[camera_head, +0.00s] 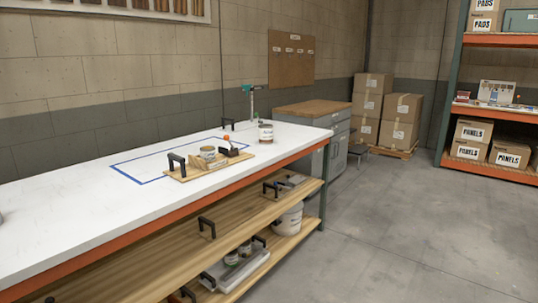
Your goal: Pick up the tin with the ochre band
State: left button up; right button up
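A small tin (208,153) with a tan or ochre-looking band sits on a wooden board (181,174) on the white bench top. A second tin (265,132), pale with a reddish-brown band, stands farther back near the bench's far end. Both are small in view, so I cannot be sure which band is ochre. Neither of my grippers is in view.
The white bench (60,225) has blue tape marked around the board. The board carries a black handle (176,163) and an orange-knobbed clamp (227,141). Wooden shelves below hold black handles and a white bucket (289,222). The grey floor (400,240) at right is clear.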

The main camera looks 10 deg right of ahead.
aim_at(207, 152)
jog(key=z, duration=0.45)
jog(key=i, duration=1.4)
